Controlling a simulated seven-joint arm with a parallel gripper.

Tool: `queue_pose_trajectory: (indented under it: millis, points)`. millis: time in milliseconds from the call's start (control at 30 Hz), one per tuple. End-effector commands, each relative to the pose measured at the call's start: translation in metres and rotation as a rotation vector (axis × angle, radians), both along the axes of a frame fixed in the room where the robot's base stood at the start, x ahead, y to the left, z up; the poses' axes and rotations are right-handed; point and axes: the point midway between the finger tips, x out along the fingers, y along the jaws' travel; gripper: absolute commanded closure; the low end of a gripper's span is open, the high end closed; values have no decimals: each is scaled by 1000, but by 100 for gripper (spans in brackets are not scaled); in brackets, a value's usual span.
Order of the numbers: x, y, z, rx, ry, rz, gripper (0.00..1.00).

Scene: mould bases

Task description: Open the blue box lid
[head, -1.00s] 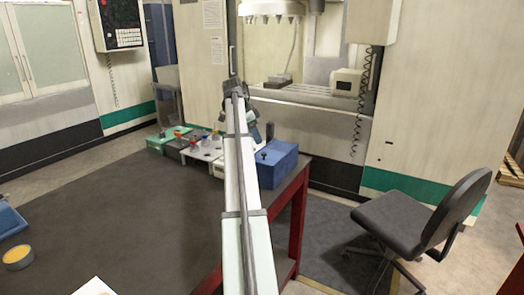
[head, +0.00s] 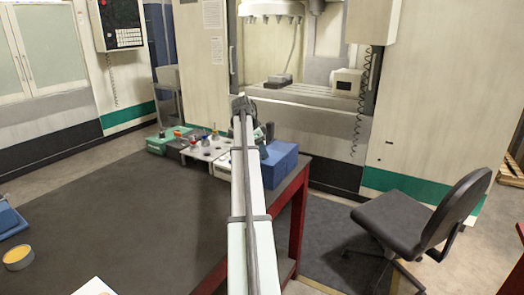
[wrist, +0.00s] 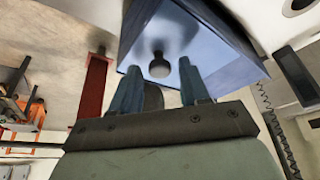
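The blue box (head: 283,158) stands at the far right corner of the dark table in the head view, its left part hidden behind my arm. In the wrist view the blue box (wrist: 215,50) fills the upper middle, and a dark round knob (wrist: 159,68) stands out from its pale blue face. My gripper (wrist: 157,82) has its two blue fingers spread apart, with the knob showing in the gap between their tips. I cannot tell whether the fingertips reach past the knob in depth. In the head view my gripper is mostly hidden behind the arm.
Several small trays with coloured pieces (head: 195,148) stand left of the box along the table's back edge. A yellow round dish (head: 18,257) lies at the table's left. The middle of the dark table (head: 130,215) is clear. A black chair (head: 425,215) stands right of the table.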

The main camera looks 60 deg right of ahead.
Motion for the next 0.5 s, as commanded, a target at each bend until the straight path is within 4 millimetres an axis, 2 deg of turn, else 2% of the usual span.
queue_pose_trajectory:
  millis: [67, 433, 500]
  points:
    - [0, 0, 0, 0, 0, 0, 63]
    - [0, 0, 0, 0, 0, 0, 98]
    - [0, 0, 0, 0, 0, 0, 100]
